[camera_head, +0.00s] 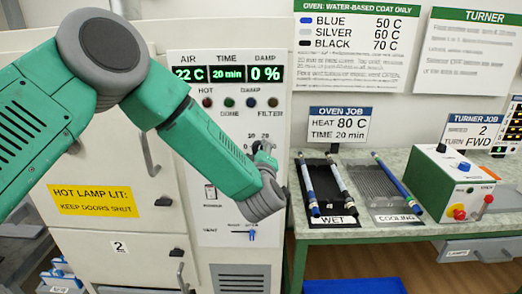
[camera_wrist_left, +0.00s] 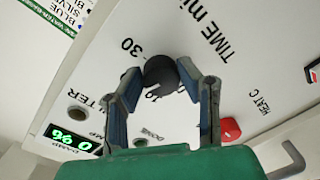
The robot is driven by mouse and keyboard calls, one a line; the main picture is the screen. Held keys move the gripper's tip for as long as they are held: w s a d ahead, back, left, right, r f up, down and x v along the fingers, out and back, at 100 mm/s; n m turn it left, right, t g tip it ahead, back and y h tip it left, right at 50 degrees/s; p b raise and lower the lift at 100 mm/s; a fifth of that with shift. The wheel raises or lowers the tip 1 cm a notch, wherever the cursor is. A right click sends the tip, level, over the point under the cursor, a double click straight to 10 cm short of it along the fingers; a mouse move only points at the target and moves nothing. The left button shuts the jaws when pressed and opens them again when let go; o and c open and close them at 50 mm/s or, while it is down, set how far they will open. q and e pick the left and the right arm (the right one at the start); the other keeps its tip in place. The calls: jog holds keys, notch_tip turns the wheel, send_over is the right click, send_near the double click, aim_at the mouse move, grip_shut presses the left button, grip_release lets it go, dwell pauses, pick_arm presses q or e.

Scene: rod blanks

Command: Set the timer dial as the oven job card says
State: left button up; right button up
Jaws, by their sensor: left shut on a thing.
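The timer dial (camera_wrist_left: 160,72) is a dark round knob beside the words TIME min on the oven panel; a 30 mark shows near it. My left gripper (camera_wrist_left: 160,80) has one finger on each side of the dial and is shut on it. In the head view my left gripper (camera_head: 266,158) is against the panel and hides the dial. The oven job card (camera_head: 338,125) reads HEAT 80 C, TIME 20 min. The oven display (camera_head: 228,74) reads AIR 22 C, TIME 20 min, DAMP 0 %. My right gripper is not in view.
A red knob (camera_wrist_left: 230,129) sits near HEAT C. A yellow sign (camera_head: 93,201) says hot lamp lit, keep doors shut. Right of the oven, a bench (camera_head: 375,229) holds a WET rack (camera_head: 328,194) and COOLING rack (camera_head: 378,185) with rods, and a green-white turner box (camera_head: 445,182).

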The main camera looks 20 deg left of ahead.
pick_arm(q)
jog(key=shift+s+f+m, duration=0.1)
jog(key=shift+f+m, duration=0.15)
jog(key=shift+m, duration=0.85)
jog(key=o, duration=1.1)
jog(key=shift+o, duration=0.2)
jog(key=shift+r, duration=0.1)
